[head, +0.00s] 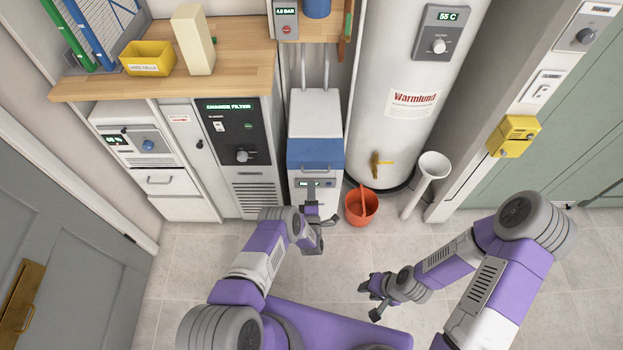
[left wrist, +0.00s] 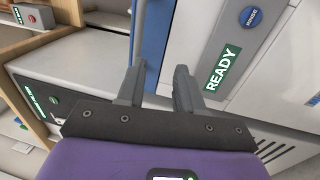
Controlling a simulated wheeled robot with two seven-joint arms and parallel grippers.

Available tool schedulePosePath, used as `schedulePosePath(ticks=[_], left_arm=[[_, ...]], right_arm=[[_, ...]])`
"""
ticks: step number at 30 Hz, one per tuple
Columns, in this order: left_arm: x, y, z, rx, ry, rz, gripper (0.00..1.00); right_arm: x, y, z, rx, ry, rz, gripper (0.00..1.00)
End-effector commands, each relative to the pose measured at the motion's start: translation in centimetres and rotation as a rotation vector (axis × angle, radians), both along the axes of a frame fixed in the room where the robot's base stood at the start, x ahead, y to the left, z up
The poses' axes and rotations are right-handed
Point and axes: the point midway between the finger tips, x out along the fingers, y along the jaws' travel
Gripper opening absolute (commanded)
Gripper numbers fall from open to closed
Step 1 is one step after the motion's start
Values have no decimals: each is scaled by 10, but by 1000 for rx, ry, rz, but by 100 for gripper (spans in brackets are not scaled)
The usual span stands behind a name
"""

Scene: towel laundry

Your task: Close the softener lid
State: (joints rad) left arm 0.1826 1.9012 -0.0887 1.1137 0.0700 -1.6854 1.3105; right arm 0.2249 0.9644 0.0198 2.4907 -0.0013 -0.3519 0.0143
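The softener is a narrow white cabinet (head: 300,197) with a white top (head: 315,112) and a blue lid section (head: 315,152) at its upper front. A grey handle bar runs along the blue section's lower edge. I cannot tell clearly how far the lid stands open. My left gripper (head: 319,212) is open in front of the cabinet, just below the blue part. In the left wrist view, its fingers (left wrist: 160,90) are apart and empty, with the blue panel (left wrist: 158,42) and a READY display (left wrist: 222,68) beyond. My right gripper (head: 369,298) looks open and empty, above the floor.
An orange bucket (head: 361,206) stands right of the softener, under the tank tap (head: 377,167). A white funnel-topped pipe (head: 424,185) is further right. A dark-panelled unit (head: 240,150) stands close on the left. The floor in front is clear.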

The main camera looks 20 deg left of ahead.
Motion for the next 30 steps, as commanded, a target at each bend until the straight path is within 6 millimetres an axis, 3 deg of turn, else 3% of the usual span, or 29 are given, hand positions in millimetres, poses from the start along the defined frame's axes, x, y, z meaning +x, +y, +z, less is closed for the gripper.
schedulePosePath(ticks=[3, 9, 26, 30], left_arm=[[-18, -5, 3, 1, -9, 0, 36], [-33, -10, 1, 4, -19, 0, 36], [-33, -11, 2, 7, -23, -2, 36], [-27, -9, 4, 39, 62, -11, 36]], right_arm=[[0, 0, 10, 0, 0, 0, 35], [0, 0, 14, 0, 0, 0, 35], [0, 0, 13, 0, 0, 0, 35], [0, 0, 18, 0, 0, 0, 35]])
